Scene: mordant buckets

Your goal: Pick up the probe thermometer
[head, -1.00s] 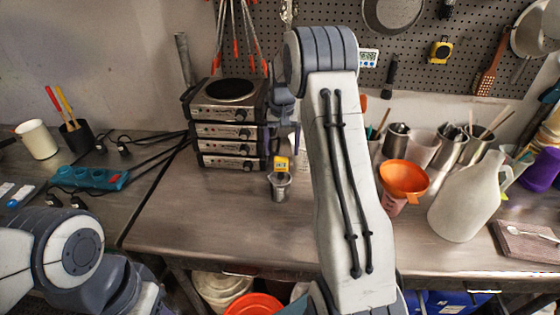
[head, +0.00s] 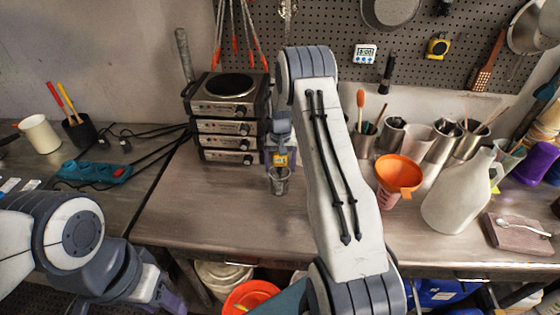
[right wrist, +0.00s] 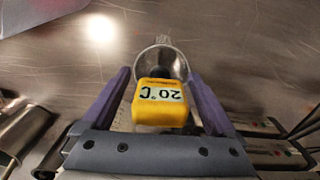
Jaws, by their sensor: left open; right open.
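The probe thermometer is a yellow block with a display reading 20°C (right wrist: 160,103); it also shows in the head view (head: 281,160). My left gripper (head: 168,299) is at the lower left, partly cut off by the frame, away from the thermometer.
A stack of hot plates (head: 228,125) stands just left of the cup. An orange funnel (head: 399,173), a white jug (head: 455,195) and containers of utensils are to the right. The bench in front of the cup is clear.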

